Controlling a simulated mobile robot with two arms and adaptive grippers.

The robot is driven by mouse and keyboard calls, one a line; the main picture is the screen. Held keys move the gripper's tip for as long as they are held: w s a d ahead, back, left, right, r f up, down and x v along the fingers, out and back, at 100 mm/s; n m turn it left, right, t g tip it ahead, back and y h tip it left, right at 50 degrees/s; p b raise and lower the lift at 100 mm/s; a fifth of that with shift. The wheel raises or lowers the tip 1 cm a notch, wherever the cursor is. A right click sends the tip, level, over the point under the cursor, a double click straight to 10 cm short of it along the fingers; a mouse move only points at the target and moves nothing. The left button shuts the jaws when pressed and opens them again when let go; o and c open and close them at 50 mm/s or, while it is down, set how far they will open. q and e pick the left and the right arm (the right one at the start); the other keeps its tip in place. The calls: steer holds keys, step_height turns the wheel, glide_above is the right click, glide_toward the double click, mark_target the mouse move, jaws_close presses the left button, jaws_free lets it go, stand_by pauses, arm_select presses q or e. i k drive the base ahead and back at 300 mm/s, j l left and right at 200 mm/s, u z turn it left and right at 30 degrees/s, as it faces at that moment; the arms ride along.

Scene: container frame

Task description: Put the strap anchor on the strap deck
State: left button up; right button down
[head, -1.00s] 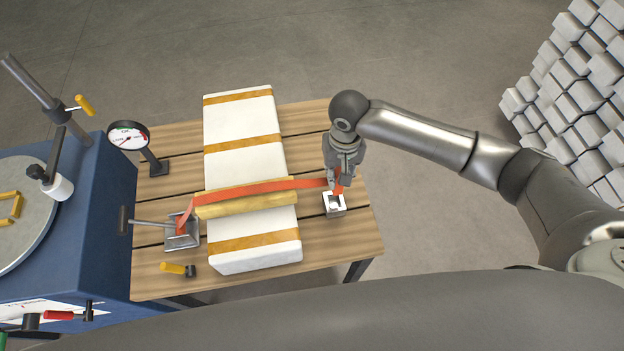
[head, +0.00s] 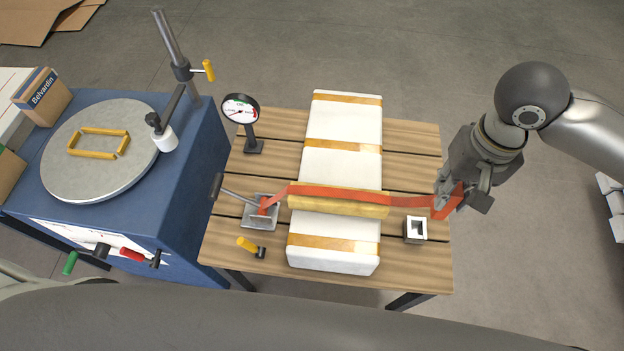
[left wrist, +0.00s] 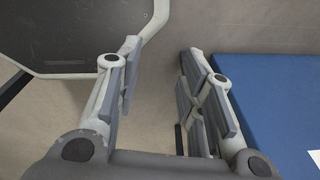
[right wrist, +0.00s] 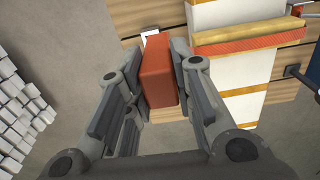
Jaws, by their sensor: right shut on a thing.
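An orange-red block (head: 446,205), which I take for the strap anchor, is at the right end of the red strap. My right gripper (head: 459,193) is shut on it near the right edge of the slatted wooden deck (head: 410,275). In the right wrist view the block (right wrist: 157,72) sits between the fingers. The red strap (head: 340,194) runs left from it over a yellow edge piece (head: 335,207) on a white, banded box (head: 332,261), to a grey metal ratchet (head: 262,217). My left gripper (left wrist: 150,88) is open and empty in the left wrist view.
A small grey block with a square opening (head: 415,229) stands on the deck below the held block. A dial gauge (head: 241,109) and a yellow-handled tool (head: 250,246) are on the left side. A blue machine (head: 190,170) with a round plate (head: 100,175) adjoins the deck.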

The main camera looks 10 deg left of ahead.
mark_target(280, 169)
steer(key=j, duration=1)
steer(key=i+j+u, duration=0.15)
steer(key=j, duration=0.9)
